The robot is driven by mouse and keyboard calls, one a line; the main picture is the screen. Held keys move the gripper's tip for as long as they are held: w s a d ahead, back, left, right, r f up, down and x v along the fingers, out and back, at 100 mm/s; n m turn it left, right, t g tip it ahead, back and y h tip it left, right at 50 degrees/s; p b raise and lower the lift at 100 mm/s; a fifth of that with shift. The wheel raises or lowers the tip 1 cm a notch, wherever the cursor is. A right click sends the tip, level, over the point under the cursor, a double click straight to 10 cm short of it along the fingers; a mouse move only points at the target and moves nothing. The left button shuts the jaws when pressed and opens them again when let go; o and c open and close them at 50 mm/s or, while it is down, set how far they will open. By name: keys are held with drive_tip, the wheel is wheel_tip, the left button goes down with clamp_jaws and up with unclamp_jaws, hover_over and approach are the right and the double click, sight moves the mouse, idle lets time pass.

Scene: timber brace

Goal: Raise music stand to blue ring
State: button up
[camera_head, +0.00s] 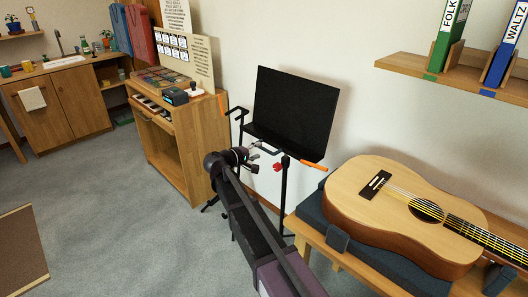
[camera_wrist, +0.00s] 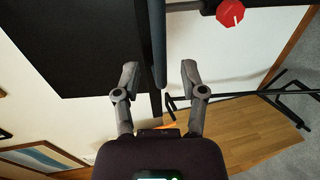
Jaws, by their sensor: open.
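The music stand's black desk (camera_head: 293,112) is upright against the wall, and its dark panel fills the upper left of the wrist view (camera_wrist: 75,45). A red knob (camera_head: 277,168) sits on the stand below the desk; it also shows in the wrist view (camera_wrist: 230,12). My gripper (camera_wrist: 158,72) is open, its two grey fingers apart. A dark grey bar (camera_wrist: 158,45) runs in line with the gap between the fingertips, with no clear contact. In the head view my gripper (camera_head: 256,154) is just below the desk, partly hidden by my arm. I cannot make out a blue ring.
A guitar (camera_head: 400,210) lies on a padded wooden bench right of the stand. A wooden cabinet (camera_head: 190,150) stands to the left. A shelf (camera_head: 450,82) with green and blue binders is at upper right. Orange pieces (camera_head: 314,165) stick out beside the desk.

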sight(262, 149)
drive_tip(key=shift+x, duration=1.8)
clamp_jaws()
